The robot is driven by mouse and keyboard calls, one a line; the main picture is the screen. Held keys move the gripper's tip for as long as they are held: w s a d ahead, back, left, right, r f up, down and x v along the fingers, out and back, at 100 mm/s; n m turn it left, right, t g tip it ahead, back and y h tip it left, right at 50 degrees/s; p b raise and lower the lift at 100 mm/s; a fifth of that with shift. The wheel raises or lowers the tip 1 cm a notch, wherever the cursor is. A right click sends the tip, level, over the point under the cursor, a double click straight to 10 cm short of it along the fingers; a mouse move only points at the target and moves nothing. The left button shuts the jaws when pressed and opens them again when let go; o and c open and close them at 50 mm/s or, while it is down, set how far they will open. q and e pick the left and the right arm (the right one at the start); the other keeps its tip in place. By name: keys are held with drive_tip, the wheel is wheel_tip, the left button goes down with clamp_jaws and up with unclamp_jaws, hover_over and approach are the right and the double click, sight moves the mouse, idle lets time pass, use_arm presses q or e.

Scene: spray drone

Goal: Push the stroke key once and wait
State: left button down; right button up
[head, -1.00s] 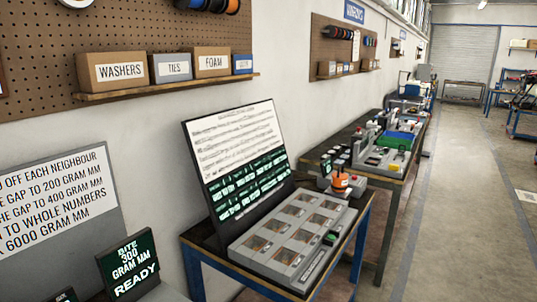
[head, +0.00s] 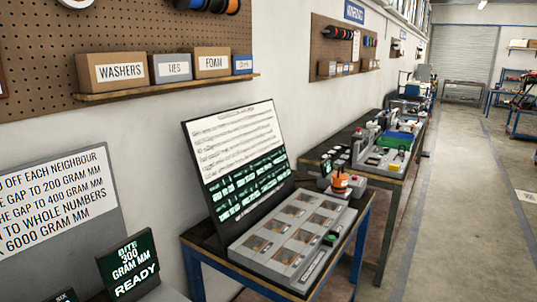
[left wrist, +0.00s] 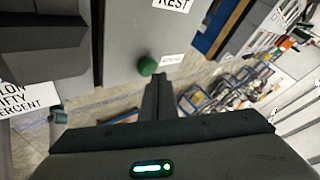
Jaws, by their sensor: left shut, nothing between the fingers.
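In the left wrist view a round green key (left wrist: 147,66) stands out from a grey panel (left wrist: 122,38). A small white label (left wrist: 172,60) sits beside the key, too blurred to read surely. My left gripper (left wrist: 158,78) is shut and empty, its dark fingertips just below and right of the key in the picture. Whether they touch it I cannot tell. A dark display (head: 128,266) at lower left in the head view reads "BITE 300 GRAM MM READY". Neither gripper shows in the head view.
A grey sign (head: 52,205) with written rules stands behind the display. A bench to the right holds a grey tray (head: 262,262) with several compartments, a small green button (head: 330,239) and an upright board (head: 237,155). The aisle floor (head: 460,220) at right is clear.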

use_arm(q)
drive_tip(key=shift+f, duration=0.55)
idle(0.8)
drive_tip(key=shift+r, duration=0.15)
drive_tip(key=shift+r+p, duration=0.85)
drive_tip(key=shift+p, duration=0.15)
drive_tip(key=shift+r, duration=0.1)
wheel_tip(320, 180, up, 6)
drive_tip(key=p, duration=0.6)
idle(0.6)
